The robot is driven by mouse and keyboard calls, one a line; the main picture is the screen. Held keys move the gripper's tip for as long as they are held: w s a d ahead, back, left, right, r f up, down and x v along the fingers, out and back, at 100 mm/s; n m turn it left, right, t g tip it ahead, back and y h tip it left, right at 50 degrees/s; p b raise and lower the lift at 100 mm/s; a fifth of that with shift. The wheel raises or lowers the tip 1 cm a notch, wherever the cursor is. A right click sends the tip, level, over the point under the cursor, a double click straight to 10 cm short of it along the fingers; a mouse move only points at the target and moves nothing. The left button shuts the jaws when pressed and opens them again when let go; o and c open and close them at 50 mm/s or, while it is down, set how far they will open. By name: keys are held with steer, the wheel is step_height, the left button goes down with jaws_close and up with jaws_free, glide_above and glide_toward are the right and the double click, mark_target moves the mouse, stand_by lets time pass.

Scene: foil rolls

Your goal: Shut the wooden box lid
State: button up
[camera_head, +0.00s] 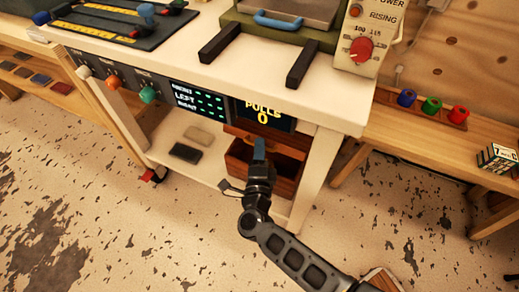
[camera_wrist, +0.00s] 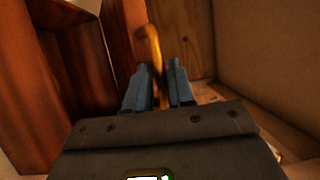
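The wooden box (camera_head: 284,186) is reddish brown and stands open on the lower shelf under the cart's top. Its dark inside shows, and a raised wooden lid (camera_head: 288,141) shows behind the opening, partly hidden by the display. My gripper (camera_head: 259,146) is in front of the lid, its blue fingers upward. In the wrist view, a curved brass handle (camera_wrist: 151,35) runs between the two fingers of my gripper (camera_wrist: 160,72). The fingers are close on either side of it; contact is not clear. Reddish-brown wood (camera_wrist: 128,35) fills the left of that view.
The cart's white top (camera_head: 190,57) overhangs the box, with a display (camera_head: 264,113) on its front edge. A cart leg (camera_head: 312,180) stands close to the box's right. A dark block (camera_head: 185,152) and a beige block (camera_head: 199,135) lie on the shelf to the left.

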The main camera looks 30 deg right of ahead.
steer(key=shift+c, duration=0.2)
jaws_close()
steer(key=shift+f, duration=0.1)
